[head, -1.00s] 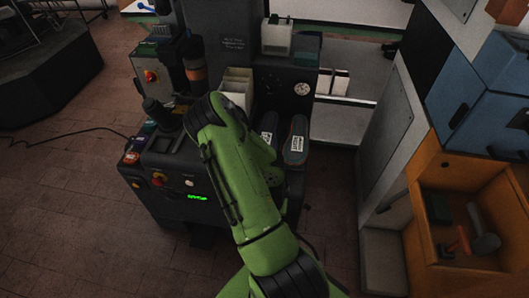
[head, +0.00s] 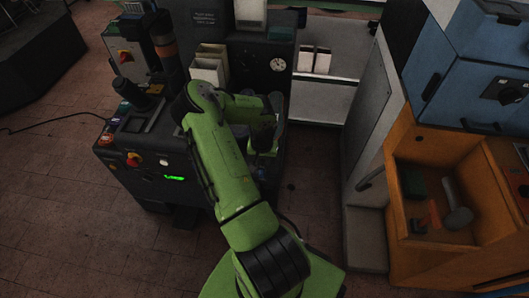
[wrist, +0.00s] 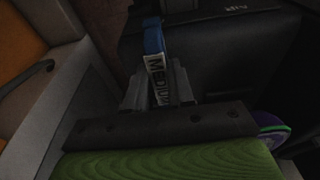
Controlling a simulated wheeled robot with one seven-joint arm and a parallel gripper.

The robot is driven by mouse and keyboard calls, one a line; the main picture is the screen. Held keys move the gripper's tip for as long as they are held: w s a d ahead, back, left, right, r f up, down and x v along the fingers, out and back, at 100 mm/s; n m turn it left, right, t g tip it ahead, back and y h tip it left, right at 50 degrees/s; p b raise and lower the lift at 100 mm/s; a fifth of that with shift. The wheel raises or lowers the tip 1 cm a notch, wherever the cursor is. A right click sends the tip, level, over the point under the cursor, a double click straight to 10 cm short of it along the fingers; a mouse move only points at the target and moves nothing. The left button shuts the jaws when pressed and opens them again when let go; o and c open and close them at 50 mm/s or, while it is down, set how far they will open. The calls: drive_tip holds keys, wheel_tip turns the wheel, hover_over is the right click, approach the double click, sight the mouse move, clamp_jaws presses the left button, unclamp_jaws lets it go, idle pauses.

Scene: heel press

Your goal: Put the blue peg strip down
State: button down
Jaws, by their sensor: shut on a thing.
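The blue peg strip (wrist: 155,37) shows in the wrist view as a narrow blue band with a white label reading "MEDIUM". It stands between the fingers of my gripper (wrist: 158,92), which is shut on it. Its lower end is hidden by the gripper. A dark box-like surface (wrist: 225,50) lies beyond and to the right of the strip; I cannot tell whether they touch. In the head view my green arm reaches over the right side of the dark press (head: 150,190), and the strip cannot be made out there.
An orange cabinet (head: 400,160) with an open bay holding a hammer (head: 457,207) stands at the right, below a blue cabinet (head: 475,70). A grey panel (head: 372,110) stands between press and cabinet. White bins (head: 208,70) sit on the press.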

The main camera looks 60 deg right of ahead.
drive_tip(key=d, duration=0.1)
drive_tip(key=w+d, duration=0.1)
drive_tip(key=d+b, duration=0.1)
drive_tip(key=shift+w+d+f, duration=0.15)
drive_tip(key=shift+w+d, duration=0.15)
drive_tip(key=shift+d, duration=0.1)
drive_tip(key=shift+a+f, duration=0.1)
drive_tip(key=shift+f, duration=0.1)
drive_tip(key=c, duration=1)
unclamp_jaws()
drive_tip(key=r+p, duration=0.1)
drive_tip(key=r, duration=0.3)
drive_tip(key=a+r+p, duration=0.1)
drive_tip(key=r, duration=0.3)
drive_tip(key=r+p, duration=0.1)
drive_tip(key=r, duration=0.3)
drive_tip(key=shift+s+a+r, duration=0.1)
drive_tip(key=shift+s+a, duration=0.25)
drive_tip(key=shift+a, duration=0.05)
